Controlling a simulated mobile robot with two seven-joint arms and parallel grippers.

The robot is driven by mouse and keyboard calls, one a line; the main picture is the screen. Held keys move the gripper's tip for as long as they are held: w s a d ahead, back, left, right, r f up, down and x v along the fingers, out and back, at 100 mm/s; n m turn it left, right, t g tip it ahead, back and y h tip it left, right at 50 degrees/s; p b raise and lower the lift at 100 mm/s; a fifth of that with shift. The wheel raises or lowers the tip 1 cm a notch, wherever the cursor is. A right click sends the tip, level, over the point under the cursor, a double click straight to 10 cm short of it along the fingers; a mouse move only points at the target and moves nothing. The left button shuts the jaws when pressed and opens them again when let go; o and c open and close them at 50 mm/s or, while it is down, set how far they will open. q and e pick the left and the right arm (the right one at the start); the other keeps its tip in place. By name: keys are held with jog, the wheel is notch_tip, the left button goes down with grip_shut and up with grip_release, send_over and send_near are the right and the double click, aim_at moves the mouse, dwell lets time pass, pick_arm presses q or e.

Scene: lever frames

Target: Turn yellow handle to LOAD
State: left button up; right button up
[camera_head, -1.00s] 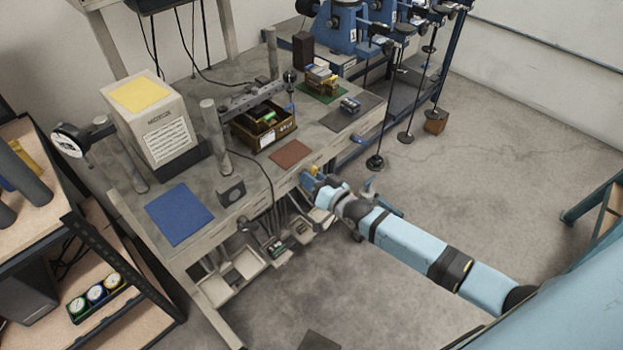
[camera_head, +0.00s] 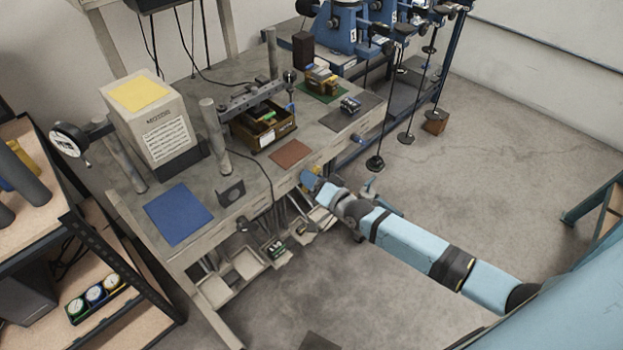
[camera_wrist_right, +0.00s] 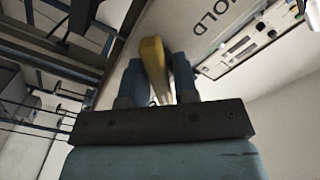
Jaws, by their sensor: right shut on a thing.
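The yellow handle (camera_wrist_right: 153,62) shows in the right wrist view, between the two blue fingers of my right gripper (camera_wrist_right: 156,78). The gripper is shut on it. Beside the handle is a pale panel with dark lettering that reads "HOLD" (camera_wrist_right: 213,20); no LOAD mark can be read. In the head view my right gripper (camera_head: 309,179) is at the front edge of the workbench (camera_head: 240,255), below the brown mat. My left gripper is not in view.
On the bench are a blue mat (camera_head: 179,213), a brown mat (camera_head: 290,154), a brown bin (camera_head: 262,143) and a MOTORS box (camera_head: 150,125). Blue machines with hanging weights (camera_head: 375,163) stand at the back right. The floor (camera_head: 470,190) right of the bench is mostly clear.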

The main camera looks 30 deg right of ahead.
jog(key=o, duration=0.7)
jog(key=b+v, duration=0.1)
jog(key=v, duration=1.2)
jog(key=shift+s+d, duration=0.2)
jog(key=shift+s, duration=0.15)
jog(key=s+a+n+g+h+p, duration=0.1)
jog(key=s+a+n+g+p, duration=0.1)
jog(key=s+a, duration=0.2)
jog(key=s+a+f+n+g+p, duration=0.1)
jog(key=s+a+n+g+p, duration=0.1)
jog(key=s, duration=0.4)
jog(key=s+a+n+g+h+p, duration=0.1)
jog(key=s+a+n+g+p, duration=0.1)
jog(key=s+a+n+p, duration=0.1)
jog(key=shift+s+a+f+n+h, duration=0.2)
jog(key=shift+s+a+n, duration=0.15)
jog(key=shift+s+a, duration=0.3)
jog(key=shift+s+a+f+n+h, duration=0.15)
jog(key=shift+s+a+n, duration=0.2)
jog(key=shift+s+a, duration=0.35)
